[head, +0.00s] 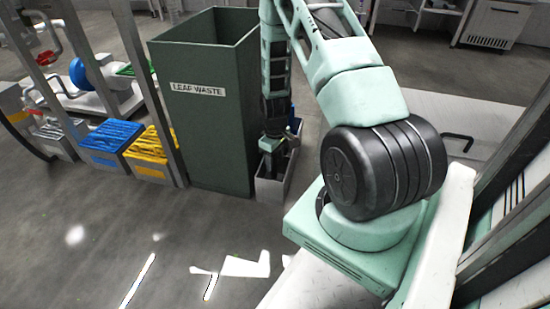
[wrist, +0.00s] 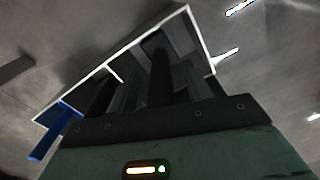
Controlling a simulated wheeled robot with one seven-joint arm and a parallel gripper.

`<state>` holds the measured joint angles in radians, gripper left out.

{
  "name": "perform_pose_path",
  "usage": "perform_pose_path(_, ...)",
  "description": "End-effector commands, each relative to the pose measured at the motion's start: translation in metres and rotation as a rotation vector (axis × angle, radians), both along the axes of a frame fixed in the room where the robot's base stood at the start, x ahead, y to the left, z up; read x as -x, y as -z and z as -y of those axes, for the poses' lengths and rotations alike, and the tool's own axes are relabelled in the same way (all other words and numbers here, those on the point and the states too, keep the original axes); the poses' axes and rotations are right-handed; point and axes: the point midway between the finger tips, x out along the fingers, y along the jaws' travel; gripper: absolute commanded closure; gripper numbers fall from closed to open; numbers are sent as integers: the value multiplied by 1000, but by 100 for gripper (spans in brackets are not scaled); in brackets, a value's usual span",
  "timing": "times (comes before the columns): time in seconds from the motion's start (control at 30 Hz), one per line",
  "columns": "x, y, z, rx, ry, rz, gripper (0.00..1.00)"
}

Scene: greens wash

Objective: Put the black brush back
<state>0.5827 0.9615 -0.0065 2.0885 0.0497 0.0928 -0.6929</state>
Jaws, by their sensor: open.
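My gripper (head: 271,158) points down into a narrow grey holder (head: 270,188) on the floor, beside the leaf waste bin. The wrist view shows its open fingers (wrist: 140,85) over the holder, whose pale rim (wrist: 203,38) and a short divider are visible. A dark, round-ended upright shape (wrist: 157,60), probably the black brush, stands inside the rim near the fingers. I cannot tell whether they touch. The blue brush (wrist: 55,132) sticks out at the holder's left side; a bit of blue also shows behind my gripper in the head view (head: 295,125).
The tall green leaf waste bin (head: 215,130) stands close left of the holder. Further left are a blue crate (head: 108,145), a yellow crate (head: 150,160) and metal posts. The floor in front is clear.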

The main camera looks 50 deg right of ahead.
Motion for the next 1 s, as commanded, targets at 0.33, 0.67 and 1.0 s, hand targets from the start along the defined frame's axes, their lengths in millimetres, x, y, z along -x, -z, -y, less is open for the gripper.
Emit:
perform_pose_path(0.33, -1, -59, 1, 2, -1, 3, 51)
perform_pose_path(0.67, -1, -135, 1, 2, -1, 3, 51)
perform_pose_path(1.0, 0, -173, 0, 0, 1, 1, 51)
